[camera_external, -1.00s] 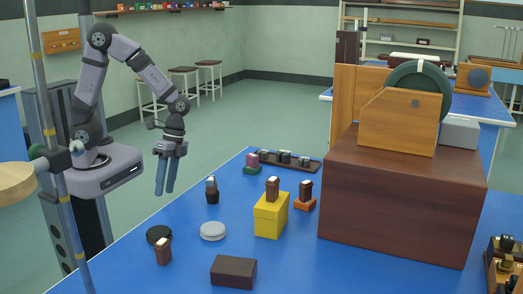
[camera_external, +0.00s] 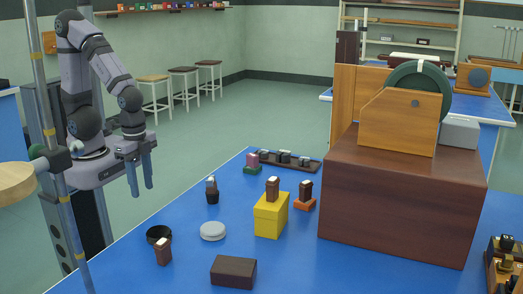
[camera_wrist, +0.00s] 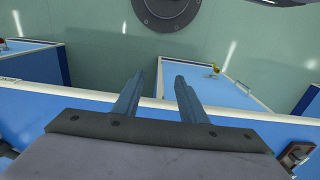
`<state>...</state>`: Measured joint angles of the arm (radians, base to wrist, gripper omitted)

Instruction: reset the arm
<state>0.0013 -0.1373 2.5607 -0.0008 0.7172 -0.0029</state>
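My gripper (camera_external: 141,177) hangs with its blue-grey fingers pointing down, left of the blue bench (camera_external: 310,262) and close to my base. The fingers are apart with nothing between them. In the wrist view my gripper (camera_wrist: 159,85) also shows its two fingers spread and empty. My arm is folded back, with its elbow high.
On the bench stand a yellow block (camera_external: 268,219), a white disc (camera_external: 213,231), a black ring-shaped holder (camera_external: 158,234), a dark brown block (camera_external: 233,272) and a large brown box (camera_external: 400,205). A metal pole (camera_external: 52,130) rises at the left. Stools (camera_external: 183,72) stand behind.

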